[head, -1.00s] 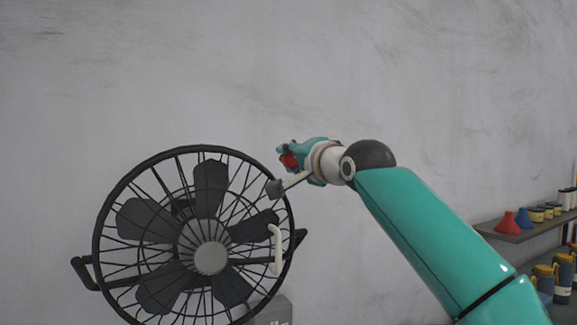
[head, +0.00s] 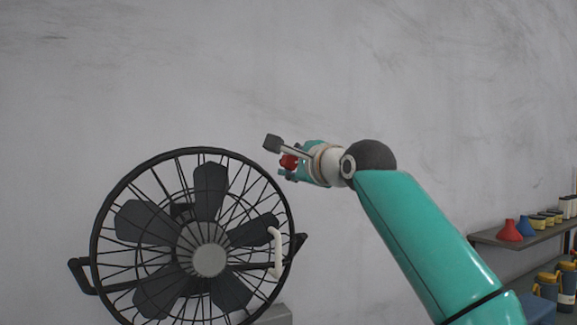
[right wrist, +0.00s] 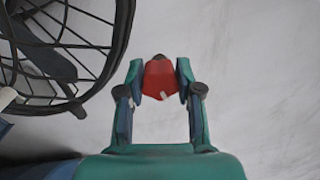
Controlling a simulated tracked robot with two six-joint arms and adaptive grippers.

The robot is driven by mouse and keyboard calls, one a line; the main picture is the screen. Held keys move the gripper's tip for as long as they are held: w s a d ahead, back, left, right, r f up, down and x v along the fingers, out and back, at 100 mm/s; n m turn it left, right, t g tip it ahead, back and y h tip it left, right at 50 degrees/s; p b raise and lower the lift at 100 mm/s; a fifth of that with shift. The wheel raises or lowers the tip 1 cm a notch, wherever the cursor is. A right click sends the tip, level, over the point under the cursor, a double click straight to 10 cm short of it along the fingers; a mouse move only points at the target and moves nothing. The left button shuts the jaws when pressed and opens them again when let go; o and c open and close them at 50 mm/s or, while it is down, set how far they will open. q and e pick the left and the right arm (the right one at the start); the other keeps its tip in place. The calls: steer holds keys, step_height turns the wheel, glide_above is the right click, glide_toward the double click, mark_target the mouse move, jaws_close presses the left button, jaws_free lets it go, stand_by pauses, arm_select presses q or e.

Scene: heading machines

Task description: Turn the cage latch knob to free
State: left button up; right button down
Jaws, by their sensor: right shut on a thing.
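The red latch knob (right wrist: 160,80) with a small white mark sits between the fingers of my right gripper (right wrist: 160,85) in the right wrist view. Both fingers close on its sides. In the head view a bit of the red knob (head: 288,161) shows at the tip of my right gripper (head: 287,168), up and right of the round black fan cage (head: 200,151). The cage's rim (right wrist: 125,40) also shows at the left of the right wrist view. What the knob is mounted on is hidden. My left gripper is not in view.
A white handle (head: 278,252) is on the cage's right side and a black side handle (head: 78,272) on its left. A shelf (head: 505,240) with red and blue funnels stands at the right. The grey wall above is bare.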

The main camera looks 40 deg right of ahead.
steer(key=shift+w+f+m, duration=0.1)
steer(key=shift+f+m, duration=0.2)
steer(key=c, duration=0.7)
jaws_free()
steer(key=shift+d, duration=0.1)
steer(key=shift+c, duration=0.2)
steer(key=shift+r, duration=0.1)
steer(key=shift+r, duration=0.1)
steer(key=shift+s, duration=0.55)
steer(key=v, duration=1.1)
